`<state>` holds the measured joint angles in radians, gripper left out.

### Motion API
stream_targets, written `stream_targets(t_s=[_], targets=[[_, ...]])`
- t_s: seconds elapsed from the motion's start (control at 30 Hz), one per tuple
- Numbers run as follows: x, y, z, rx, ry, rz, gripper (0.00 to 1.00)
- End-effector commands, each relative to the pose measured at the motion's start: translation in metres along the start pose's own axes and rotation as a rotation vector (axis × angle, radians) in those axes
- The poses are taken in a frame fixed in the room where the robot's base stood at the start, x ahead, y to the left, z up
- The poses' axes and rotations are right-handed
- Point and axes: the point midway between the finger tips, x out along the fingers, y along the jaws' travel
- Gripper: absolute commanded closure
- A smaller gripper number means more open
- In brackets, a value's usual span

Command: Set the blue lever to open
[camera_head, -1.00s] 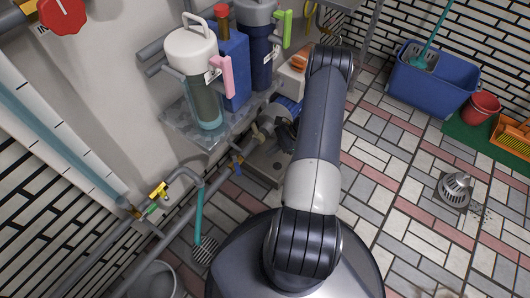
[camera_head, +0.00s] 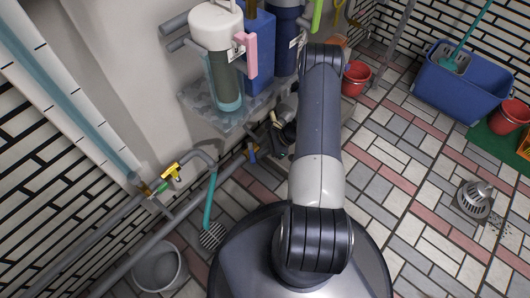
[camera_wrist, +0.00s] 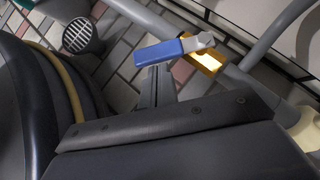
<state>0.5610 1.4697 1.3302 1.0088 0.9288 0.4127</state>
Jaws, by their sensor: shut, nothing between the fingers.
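The blue lever (camera_wrist: 160,53) shows in the wrist view. Its metal end joins a brass valve body (camera_wrist: 205,61) on a grey pipe, and the blue handle sticks out to the left at an angle to the pipe. In the head view the lever (camera_head: 252,153) is small, on the pipe left of my arm. My gripper (camera_wrist: 158,74) is shut and empty, its fingertips just below the blue handle in the wrist view. I cannot tell whether they touch it. In the head view my arm mostly hides the gripper.
A yellow-handled valve (camera_head: 171,172) sits on the pipes to the left. A shelf (camera_head: 215,113) with filter housings hangs above the pipe. A floor drain grate (camera_wrist: 78,36) shows in the wrist view. A white bucket (camera_head: 160,268) stands at lower left.

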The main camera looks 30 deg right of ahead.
Motion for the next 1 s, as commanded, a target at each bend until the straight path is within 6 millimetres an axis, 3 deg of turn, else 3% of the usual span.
stream_targets(t_s=[0.67,1.0], targets=[[0.004,0.004,0.003,0.063,-0.001,-0.062,1.00],[0.013,0.010,0.010,0.191,0.000,-0.185,1.00]])
